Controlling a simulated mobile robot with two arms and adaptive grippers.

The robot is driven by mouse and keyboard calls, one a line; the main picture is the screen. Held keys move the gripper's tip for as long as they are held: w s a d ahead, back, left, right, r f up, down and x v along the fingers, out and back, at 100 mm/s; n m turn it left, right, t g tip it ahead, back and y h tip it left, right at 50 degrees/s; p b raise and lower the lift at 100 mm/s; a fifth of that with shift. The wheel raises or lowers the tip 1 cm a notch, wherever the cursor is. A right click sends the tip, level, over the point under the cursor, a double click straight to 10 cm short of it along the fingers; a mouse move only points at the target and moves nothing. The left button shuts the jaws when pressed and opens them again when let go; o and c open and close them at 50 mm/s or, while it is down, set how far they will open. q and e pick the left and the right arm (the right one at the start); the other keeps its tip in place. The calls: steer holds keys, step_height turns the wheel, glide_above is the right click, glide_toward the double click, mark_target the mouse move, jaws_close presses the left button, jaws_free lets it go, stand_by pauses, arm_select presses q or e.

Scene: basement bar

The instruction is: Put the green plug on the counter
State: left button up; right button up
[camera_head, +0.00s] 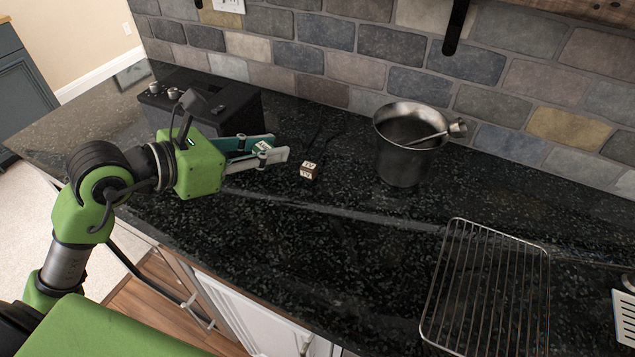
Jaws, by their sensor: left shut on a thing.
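My left gripper (276,149) reaches in from the left over the dark speckled counter (290,240). It is shut on the green plug (263,146), a small teal-green block with a pale marked face between the fingers. The fingers partly hide the plug. I cannot tell whether the plug touches the counter or is held just above it. My right gripper is not in view.
A small brown and white block (309,170) with a dark cord lies right of my left gripper. A black box (205,102) stands behind my arm. A metal pot (404,150) with a utensil and a wire rack (487,290) are on the right. The front middle is clear.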

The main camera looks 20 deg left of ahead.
arm_select(q)
steer(key=shift+s+d+f, duration=0.2)
steer(key=shift+d+f, duration=0.15)
steer(key=shift+d, duration=0.35)
steer(key=shift+w+d+f+h, duration=0.1)
steer(key=shift+w+d+h, duration=0.05)
steer(key=shift+d+h, duration=0.15)
steer(key=w+a+f+p, duration=0.2)
steer(key=w+a+f, duration=0.2)
steer(key=w, duration=0.5)
glide_above(285, 169)
steer(key=f, duration=0.5)
steer(key=shift+s+d+p, duration=0.15)
steer(key=shift+s+p, duration=0.15)
steer(key=shift+w+f, duration=0.15)
steer(key=shift+w, duration=0.05)
step_height(285, 169, down, 3)
steer(key=shift+w+f+p, duration=0.1)
steer(key=shift+w+p, duration=0.05)
steer(key=shift+p, duration=0.35)
steer(key=shift+f, duration=0.15)
steer(key=shift+f, duration=0.1)
